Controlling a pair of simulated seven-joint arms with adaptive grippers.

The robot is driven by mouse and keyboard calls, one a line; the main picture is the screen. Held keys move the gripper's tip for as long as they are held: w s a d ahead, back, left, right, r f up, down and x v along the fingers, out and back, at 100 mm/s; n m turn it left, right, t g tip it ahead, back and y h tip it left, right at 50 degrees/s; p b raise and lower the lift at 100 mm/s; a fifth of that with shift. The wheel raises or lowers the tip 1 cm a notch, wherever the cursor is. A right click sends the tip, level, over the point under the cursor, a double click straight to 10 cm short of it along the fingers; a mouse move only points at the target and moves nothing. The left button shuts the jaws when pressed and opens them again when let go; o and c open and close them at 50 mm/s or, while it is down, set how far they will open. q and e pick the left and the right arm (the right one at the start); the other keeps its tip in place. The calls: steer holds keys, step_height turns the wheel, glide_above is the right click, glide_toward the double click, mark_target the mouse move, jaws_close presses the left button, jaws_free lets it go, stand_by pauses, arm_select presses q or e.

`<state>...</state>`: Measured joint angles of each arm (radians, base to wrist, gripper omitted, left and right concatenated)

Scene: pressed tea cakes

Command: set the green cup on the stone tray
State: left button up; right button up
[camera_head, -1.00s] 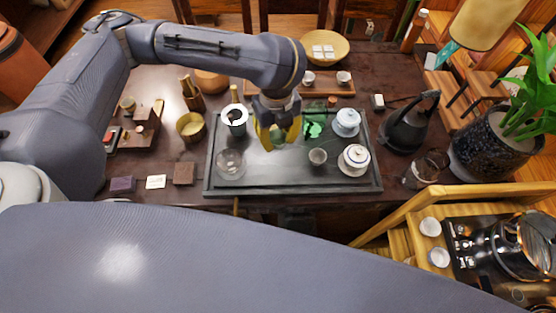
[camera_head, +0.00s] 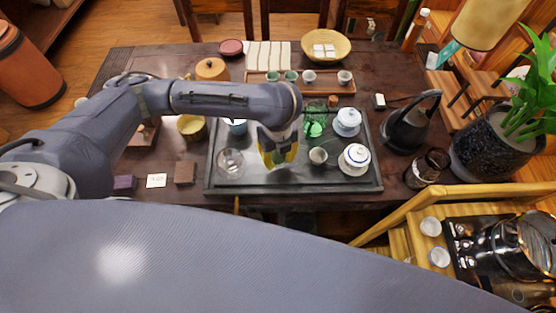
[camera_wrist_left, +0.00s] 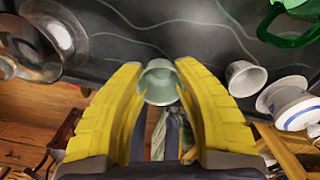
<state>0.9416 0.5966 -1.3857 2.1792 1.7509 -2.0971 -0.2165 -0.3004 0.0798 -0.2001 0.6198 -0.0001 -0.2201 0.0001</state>
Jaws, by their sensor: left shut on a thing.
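My left gripper (camera_head: 280,160) is over the stone tray (camera_head: 262,182), in the middle part of its near half. In the left wrist view, its yellow fingers are shut on a small pale green cup (camera_wrist_left: 158,82). The fingers mostly hide this cup in the head view. I cannot tell whether the cup touches the tray. A small white cup (camera_head: 318,156) stands on the tray just right of the gripper. My right gripper is not in view.
The tray also holds a clear glass vessel (camera_head: 231,163), a green glass pot (camera_head: 314,124), a blue-white lidded jar (camera_head: 347,121) and a lidded bowl (camera_head: 354,158). Behind it, a wooden rack (camera_head: 325,90) carries several small cups. A dark kettle (camera_head: 408,128) stands at right.

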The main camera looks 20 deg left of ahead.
mark_target(278, 162)
arm_select(q)
steer(key=shift+f, duration=1.25)
steer(key=shift+f, duration=0.15)
steer(key=o, duration=1.1)
steer(key=shift+c, duration=0.2)
step_height(278, 162, up, 12)
steer(key=shift+s, duration=0.1)
